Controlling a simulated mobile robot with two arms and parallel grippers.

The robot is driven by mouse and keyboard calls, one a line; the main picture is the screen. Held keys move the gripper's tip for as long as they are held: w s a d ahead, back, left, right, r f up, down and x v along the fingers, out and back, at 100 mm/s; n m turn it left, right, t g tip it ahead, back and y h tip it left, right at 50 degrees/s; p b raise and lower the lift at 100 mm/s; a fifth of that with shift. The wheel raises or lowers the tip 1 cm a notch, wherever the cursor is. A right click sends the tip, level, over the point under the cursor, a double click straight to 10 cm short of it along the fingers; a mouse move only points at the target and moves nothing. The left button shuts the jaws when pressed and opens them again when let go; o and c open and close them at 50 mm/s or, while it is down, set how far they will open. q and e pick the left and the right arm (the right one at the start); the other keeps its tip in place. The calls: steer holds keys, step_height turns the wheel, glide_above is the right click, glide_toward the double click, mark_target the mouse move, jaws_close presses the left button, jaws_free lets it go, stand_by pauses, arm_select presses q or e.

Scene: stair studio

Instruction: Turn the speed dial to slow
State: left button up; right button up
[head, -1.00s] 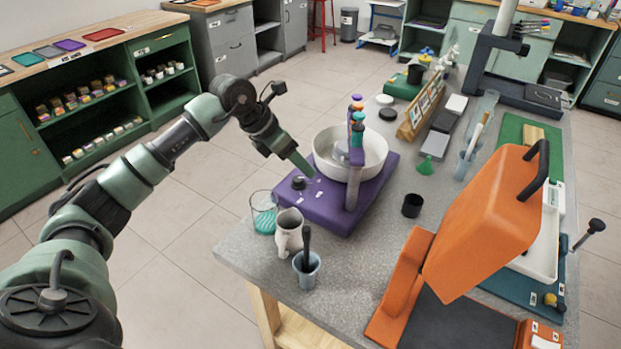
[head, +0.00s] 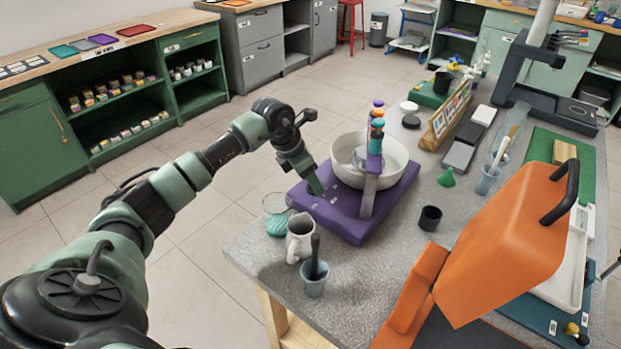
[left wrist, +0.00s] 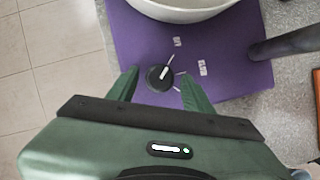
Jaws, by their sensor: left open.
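The speed dial (left wrist: 160,77) is a round black knob with a white mark, on the purple base (head: 340,222) of a machine with a white bowl (head: 396,160). In the left wrist view the mark tilts up and to the right. Small white labels (left wrist: 202,68) lie beyond and to the right of the dial, too small to read. My left gripper (left wrist: 160,76) is open, with one finger on either side of the dial and gaps between. In the head view my left gripper (head: 316,187) hides the dial. My right gripper is out of view.
A glass beaker (head: 276,226), a white mug (head: 299,248) and a blue-grey cup with a dark handle (head: 314,285) stand near the base's front left. A black cup (head: 430,218) and an orange lidded machine (head: 500,250) stand to the right.

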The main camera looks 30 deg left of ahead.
arm_select(q)
steer(key=c, duration=1.1)
jaws_close()
